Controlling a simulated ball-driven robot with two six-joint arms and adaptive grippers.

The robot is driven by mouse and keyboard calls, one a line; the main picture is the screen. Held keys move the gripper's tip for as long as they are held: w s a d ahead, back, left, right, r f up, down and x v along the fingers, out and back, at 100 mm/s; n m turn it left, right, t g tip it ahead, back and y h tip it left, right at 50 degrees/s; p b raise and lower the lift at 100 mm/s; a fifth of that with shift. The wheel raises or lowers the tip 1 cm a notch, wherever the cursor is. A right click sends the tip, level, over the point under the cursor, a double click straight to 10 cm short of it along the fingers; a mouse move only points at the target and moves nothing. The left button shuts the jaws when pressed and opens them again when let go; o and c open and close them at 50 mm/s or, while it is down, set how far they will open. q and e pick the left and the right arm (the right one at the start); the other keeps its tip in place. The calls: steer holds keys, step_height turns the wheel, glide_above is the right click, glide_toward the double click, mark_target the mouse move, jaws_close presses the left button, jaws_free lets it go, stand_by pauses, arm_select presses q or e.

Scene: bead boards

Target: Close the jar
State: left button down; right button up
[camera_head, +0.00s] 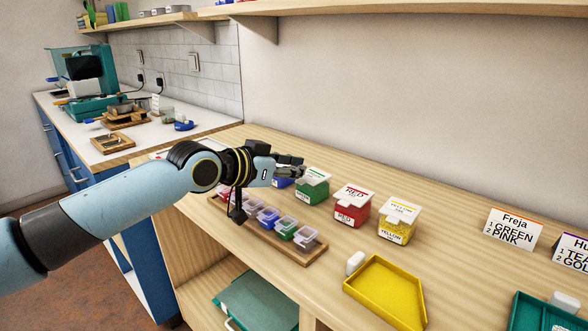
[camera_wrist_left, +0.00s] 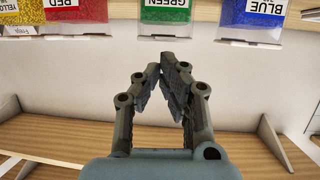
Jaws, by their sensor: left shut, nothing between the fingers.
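Bead jars with white tops stand in a row on the wooden counter. The green jar (camera_head: 311,192) stands just right of my left gripper (camera_head: 301,168). The red jar (camera_head: 352,211) and yellow jar (camera_head: 396,230) stand farther right. The blue jar (camera_head: 283,182) is mostly hidden behind my gripper. I cannot tell whether every lid is fully down. In the left wrist view the blue (camera_wrist_left: 252,15), green (camera_wrist_left: 165,20), red (camera_wrist_left: 77,15) and yellow (camera_wrist_left: 22,15) jars appear upside down along the top. My left gripper's fingertips (camera_wrist_left: 165,68) meet, with nothing between them, below the green jar in that picture.
A wooden rack (camera_head: 312,256) of small coloured bead boxes lies in front of the jars. A Freja card (camera_head: 513,228) stands at right, near a teal tray (camera_head: 520,318). A shelf (camera_head: 400,7) hangs above.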

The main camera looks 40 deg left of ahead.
arm_select(q)
step_height(320, 180, up, 5)
steer(key=p, duration=0.4)
steer(key=f+p+v, duration=0.1)
steer(key=p+v, duration=0.4)
steer(key=v, duration=0.4)
steer(key=shift+s, duration=0.65)
steer(key=shift+a+f, duration=0.1)
steer(key=shift+a, duration=0.05)
